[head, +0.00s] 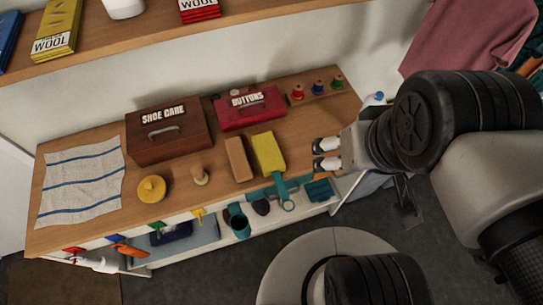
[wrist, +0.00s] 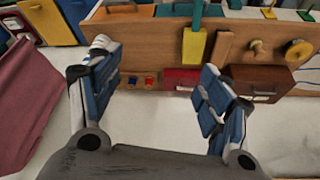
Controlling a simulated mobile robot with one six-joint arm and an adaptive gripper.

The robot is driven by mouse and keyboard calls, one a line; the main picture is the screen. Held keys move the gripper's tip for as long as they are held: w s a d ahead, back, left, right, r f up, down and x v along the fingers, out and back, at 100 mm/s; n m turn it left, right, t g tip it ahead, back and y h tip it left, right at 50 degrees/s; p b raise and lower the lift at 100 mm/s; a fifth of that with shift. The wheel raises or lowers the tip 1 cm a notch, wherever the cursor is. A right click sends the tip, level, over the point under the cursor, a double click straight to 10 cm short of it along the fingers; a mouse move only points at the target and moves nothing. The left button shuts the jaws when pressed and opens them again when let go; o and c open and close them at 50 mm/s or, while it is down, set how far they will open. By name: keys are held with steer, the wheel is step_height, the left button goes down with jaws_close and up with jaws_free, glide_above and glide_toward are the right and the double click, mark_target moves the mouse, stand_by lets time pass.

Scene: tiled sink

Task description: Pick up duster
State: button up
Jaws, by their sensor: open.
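The duster looks to be the piece with a flat yellow head (head: 268,153) and a teal handle with a ring end. It lies on the wooden bench top, its handle reaching over the front edge. It also shows in the wrist view (wrist: 194,46), top centre, between the directions of my two fingers. My gripper (head: 322,154) is open and empty. In the head view it is to the right of the duster and apart from it. Its two blue-padded fingers show spread in the wrist view (wrist: 155,62).
A tan block (head: 238,159) lies close left of the duster. A red buttons box (head: 250,112) and a brown shoe care box (head: 168,138) stand behind. Several thread spools (head: 319,87) stand at the back right. A shelf (head: 210,25) runs above.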

steer(key=w+a+f+n+g+p, duration=0.1)
steer(key=w+a+f+g+p, duration=0.2)
steer(key=w, duration=0.5)
steer(key=n+g+b, duration=0.2)
glide_above(275, 168)
step_height(275, 168, down, 22)
steer(key=shift+s+d, duration=0.1)
steer(key=shift+d, duration=0.05)
steer(key=shift+f+b, duration=1.05)
steer(key=shift+f, duration=1.95)
steer(key=shift+r, duration=0.1)
steer(key=c, duration=1)
steer(key=shift+o, duration=0.2)
step_height(275, 168, up, 20)
steer(key=p, duration=0.5)
steer(key=shift+p, duration=0.35)
